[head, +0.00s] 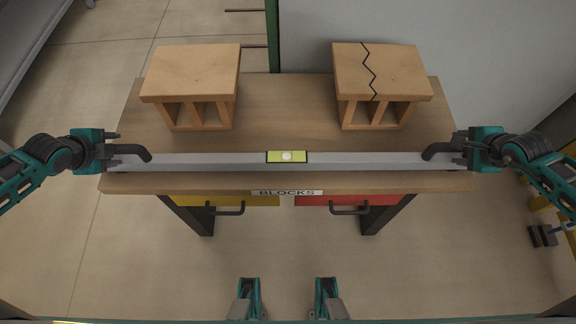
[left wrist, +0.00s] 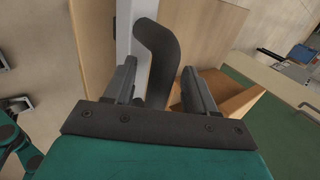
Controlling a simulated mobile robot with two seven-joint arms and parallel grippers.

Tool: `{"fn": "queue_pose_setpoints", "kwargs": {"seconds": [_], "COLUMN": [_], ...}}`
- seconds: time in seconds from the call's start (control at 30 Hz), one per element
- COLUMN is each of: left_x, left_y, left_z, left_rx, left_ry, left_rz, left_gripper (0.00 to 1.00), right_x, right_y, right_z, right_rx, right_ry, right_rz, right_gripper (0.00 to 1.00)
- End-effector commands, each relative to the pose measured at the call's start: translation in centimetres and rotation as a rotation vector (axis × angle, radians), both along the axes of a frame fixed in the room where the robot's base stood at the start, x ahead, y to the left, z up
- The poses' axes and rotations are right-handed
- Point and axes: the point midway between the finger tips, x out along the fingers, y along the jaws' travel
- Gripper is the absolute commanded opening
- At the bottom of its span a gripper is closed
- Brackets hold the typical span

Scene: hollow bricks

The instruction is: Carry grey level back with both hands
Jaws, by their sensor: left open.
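The grey level (head: 215,161) lies along the front of the wooden bench, with a yellow-green vial at its middle. It has a dark bent handle at its left end (head: 135,152) and another at its right end (head: 437,150). My left gripper (head: 113,150) is at the left handle. In the left wrist view, that dark handle (left wrist: 157,60) stands between the open fingers of my left gripper (left wrist: 158,80). My right gripper (head: 461,149) is at the right handle; whether its fingers are closed on it is too small to tell.
Behind the level on the bench (head: 285,110) stand an intact hollow brick (head: 195,70) at left and a hollow brick with a black zigzag crack (head: 400,70) at right. Below the front edge are a yellow drawer (head: 185,200) and a red drawer (head: 315,200). Bare bench top separates the bricks.

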Motion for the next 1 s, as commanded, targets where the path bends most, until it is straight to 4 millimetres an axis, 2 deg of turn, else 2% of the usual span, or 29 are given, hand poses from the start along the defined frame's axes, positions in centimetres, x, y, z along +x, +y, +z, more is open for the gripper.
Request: {"fn": "queue_pose_setpoints", "kwargs": {"seconds": [0.23, 0.7, 1.0], "left_x": [-0.8, -5.1, -6.5], "left_y": [0.1, 0.1, 0.0], "left_z": [0.9, 7.4, 9.6], "left_rx": [0.001, 0.006, 0.003], "left_ry": [0.002, 0.004, 0.001], "left_rz": [-0.002, -0.004, -0.001], "left_gripper": [0.56, 0.56, 0.56], "right_x": [0.0, 0.0, 0.0], "right_y": [0.0, 0.0, 0.0], "right_z": [0.0, 0.0, 0.0], "right_rx": [0.000, 0.000, 0.000], "right_ry": [0.000, 0.000, 0.000], "right_rz": [0.000, 0.000, 0.000], "right_gripper": [0.56, 0.56, 0.56]}}
